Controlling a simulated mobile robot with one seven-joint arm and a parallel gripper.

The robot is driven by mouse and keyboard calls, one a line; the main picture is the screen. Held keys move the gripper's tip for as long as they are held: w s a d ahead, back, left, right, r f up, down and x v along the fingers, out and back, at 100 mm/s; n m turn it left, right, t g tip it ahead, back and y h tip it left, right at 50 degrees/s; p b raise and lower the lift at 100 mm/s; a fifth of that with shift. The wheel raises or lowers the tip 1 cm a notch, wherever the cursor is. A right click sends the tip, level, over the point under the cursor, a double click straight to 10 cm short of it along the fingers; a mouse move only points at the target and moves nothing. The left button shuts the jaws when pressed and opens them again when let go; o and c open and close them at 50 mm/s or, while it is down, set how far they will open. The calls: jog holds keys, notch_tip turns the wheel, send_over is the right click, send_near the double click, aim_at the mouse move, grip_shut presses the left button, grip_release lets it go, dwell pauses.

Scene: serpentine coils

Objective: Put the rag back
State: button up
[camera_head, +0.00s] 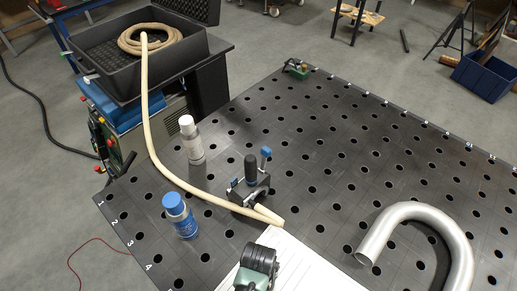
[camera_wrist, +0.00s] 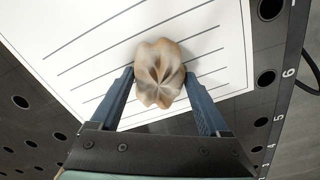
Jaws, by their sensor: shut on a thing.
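The rag (camera_wrist: 159,72) is a crumpled beige-brown bunch of cloth in the wrist view. It sits between the two blue fingers of my gripper (camera_wrist: 160,80), which is shut on it. Behind it in that view is a white sheet with dark ruled lines (camera_wrist: 85,25); I cannot tell whether the rag touches it. In the head view, my gripper (camera_head: 258,266) shows at the bottom as a dark and green part beside the white sheet (camera_head: 298,268). The fingertips and the rag are hidden there.
The perforated black table (camera_head: 335,150) bears a white bottle (camera_head: 193,145), a blue bottle (camera_head: 181,218), a black clamp (camera_head: 247,193) and a bent metal pipe (camera_head: 432,216). A beige hose (camera_head: 148,120) runs from an open black case (camera_head: 100,80) to the clamp. The table's far middle is clear.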

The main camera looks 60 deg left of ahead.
jog(key=o, duration=1.2)
jog(key=shift+f, duration=0.1)
jog(key=shift+c, duration=0.2)
